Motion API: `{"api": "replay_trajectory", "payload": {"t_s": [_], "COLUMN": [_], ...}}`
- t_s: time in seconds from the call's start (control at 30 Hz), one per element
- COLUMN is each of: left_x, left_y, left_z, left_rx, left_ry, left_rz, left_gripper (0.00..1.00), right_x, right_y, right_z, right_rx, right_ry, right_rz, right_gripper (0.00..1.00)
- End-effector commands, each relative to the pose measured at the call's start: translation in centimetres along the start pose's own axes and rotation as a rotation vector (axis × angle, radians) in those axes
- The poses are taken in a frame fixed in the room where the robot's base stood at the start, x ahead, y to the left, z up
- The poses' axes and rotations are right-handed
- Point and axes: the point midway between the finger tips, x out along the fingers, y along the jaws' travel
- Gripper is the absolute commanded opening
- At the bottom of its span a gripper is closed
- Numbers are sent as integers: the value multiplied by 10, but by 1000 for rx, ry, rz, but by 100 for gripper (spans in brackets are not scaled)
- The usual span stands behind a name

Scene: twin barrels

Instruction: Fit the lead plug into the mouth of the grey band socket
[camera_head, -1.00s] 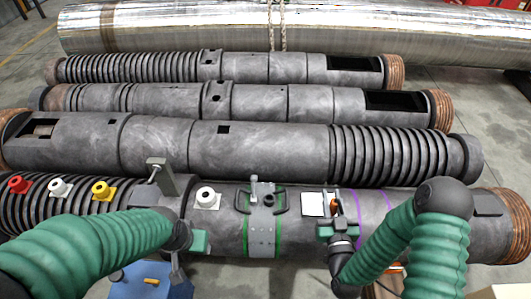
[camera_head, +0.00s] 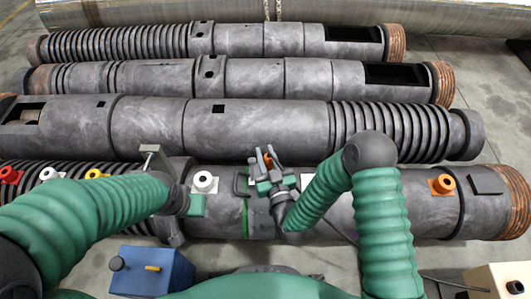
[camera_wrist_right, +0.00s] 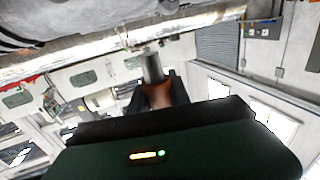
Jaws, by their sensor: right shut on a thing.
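My right gripper (camera_head: 268,172) is shut on the lead plug, a grey cylinder (camera_wrist_right: 152,68) with a copper-brown part, seen between the fingers in the wrist view. In the head view only a small orange bit (camera_head: 267,160) shows between the fingers. The gripper is at the grey band (camera_head: 259,221) with the green edge on the nearest barrel. It covers the band's upper fitting, so I cannot tell whether plug and socket touch.
An orange socket (camera_head: 443,184) sits right on the nearest barrel. Red (camera_head: 10,175), white (camera_head: 48,174) and yellow (camera_head: 96,174) sockets sit left. A grey T-shaped post (camera_head: 150,160) rises near my left wrist. A blue box (camera_head: 150,271) stands in front.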

Motion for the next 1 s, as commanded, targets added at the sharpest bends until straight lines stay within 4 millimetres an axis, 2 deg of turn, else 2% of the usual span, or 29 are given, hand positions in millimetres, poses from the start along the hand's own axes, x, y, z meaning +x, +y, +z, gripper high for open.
{"api": "replay_trajectory", "payload": {"t_s": [0.03, 0.4, 1.0], "left_x": [7, 38, 39], "left_y": [0, 0, 0], "left_z": [2, 9, 10], "left_rx": [0, 0, 0], "left_ry": [0, -1, 0], "left_rz": [0, 0, 0], "left_gripper": [45, 45, 45], "right_x": [0, 0, 0], "right_y": [0, 0, 0], "right_z": [8, 49, 52], "right_rx": [0, 0, 0], "right_ry": [0, -1, 1], "right_rz": [0, -1, 0], "right_gripper": [0, 0, 0]}}
